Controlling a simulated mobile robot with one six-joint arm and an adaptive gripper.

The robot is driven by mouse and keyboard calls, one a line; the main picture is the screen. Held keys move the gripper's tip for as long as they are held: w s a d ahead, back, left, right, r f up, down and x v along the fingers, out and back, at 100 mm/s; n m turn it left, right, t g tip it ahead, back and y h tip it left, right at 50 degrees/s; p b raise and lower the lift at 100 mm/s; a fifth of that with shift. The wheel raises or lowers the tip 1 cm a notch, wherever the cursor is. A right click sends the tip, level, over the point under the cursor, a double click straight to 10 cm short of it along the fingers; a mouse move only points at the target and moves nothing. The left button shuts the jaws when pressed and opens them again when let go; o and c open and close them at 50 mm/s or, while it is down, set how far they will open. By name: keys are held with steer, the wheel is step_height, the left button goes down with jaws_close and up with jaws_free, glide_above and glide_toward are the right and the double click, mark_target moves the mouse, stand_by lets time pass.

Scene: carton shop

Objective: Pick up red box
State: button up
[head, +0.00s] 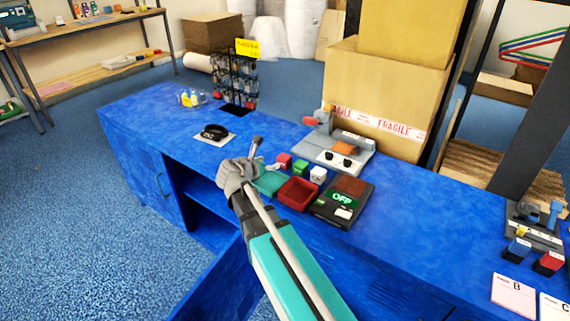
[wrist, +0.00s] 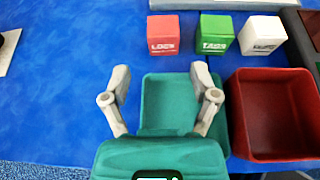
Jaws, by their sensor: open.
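The red box (wrist: 164,36) is a small cube with white lettering, standing on the blue counter in the upper middle of the wrist view. In the head view the red box (head: 284,161) shows just beyond the green tray. My gripper (wrist: 160,80) is open and empty, its two fingers spread over the green tray. In the head view my gripper (head: 256,152) is above the counter, on the near left side of the red box and apart from it.
A green box (wrist: 215,35) and a white box (wrist: 262,35) stand in a row right of the red box. The green tray (wrist: 180,78) and a red tray (wrist: 236,112) lie nearer. A device reading OFF (head: 336,212) sits at right.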

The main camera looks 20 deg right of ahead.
mark_target(281, 160)
steer(key=shift+b+x, duration=0.7)
steer(key=shift+x, duration=1.75)
steer(key=shift+f, duration=0.1)
steer(key=b+x, duration=0.2)
steer(key=x, duration=0.2)
steer(key=shift+s+d+f, duration=0.1)
steer(key=shift+f, duration=0.15)
steer(key=shift+w+d+f, duration=0.1)
steer(key=shift+w+d, duration=0.1)
steer(key=shift+d, duration=0.2)
steer(key=shift+c, duration=0.3)
steer(key=c, duration=0.9)
steer(key=shift+c, duration=0.2)
